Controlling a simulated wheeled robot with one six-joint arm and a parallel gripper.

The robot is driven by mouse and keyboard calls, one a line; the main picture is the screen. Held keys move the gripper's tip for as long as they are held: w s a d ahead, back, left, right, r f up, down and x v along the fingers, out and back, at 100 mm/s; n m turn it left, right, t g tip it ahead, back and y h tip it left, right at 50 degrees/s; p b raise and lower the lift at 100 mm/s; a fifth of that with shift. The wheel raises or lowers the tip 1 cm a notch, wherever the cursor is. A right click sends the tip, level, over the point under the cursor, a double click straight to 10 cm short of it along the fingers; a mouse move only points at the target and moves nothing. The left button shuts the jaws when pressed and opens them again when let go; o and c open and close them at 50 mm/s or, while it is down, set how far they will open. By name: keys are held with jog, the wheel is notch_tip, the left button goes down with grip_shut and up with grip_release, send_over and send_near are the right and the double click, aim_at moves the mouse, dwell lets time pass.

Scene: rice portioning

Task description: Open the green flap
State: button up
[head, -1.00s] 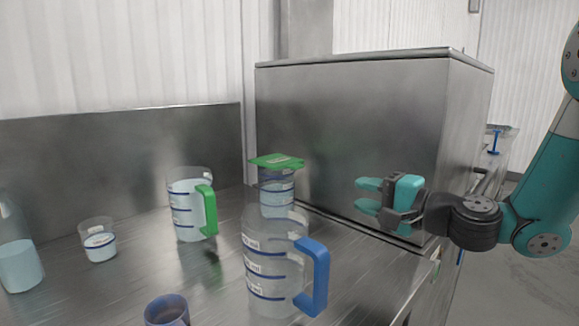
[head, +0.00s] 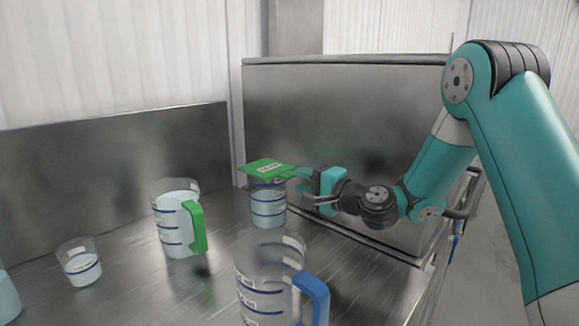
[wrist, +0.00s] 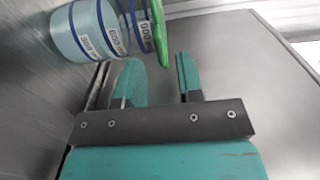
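The green flap (head: 262,168) lies over the top of a clear container (head: 268,205) with blue bands, standing near the steel box. My gripper (head: 302,179) is at the right edge of the flap in the head view. In the wrist view my gripper (wrist: 162,72) is open, with its two teal fingers apart. The flap's near end (wrist: 160,45) shows edge-on at the mouth of the gap between the fingertips, beside the container (wrist: 100,30). I cannot tell whether the fingers touch the flap.
A jug with a green handle (head: 178,220) stands to the left of the container. A jug with a blue handle (head: 268,280) stands in front of it. The steel box (head: 340,130) rises behind my gripper.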

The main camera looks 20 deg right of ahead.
aim_at(293, 177)
jog(key=p+x, duration=0.1)
jog(key=x, duration=0.4)
jog(key=shift+d, duration=0.1)
grip_shut()
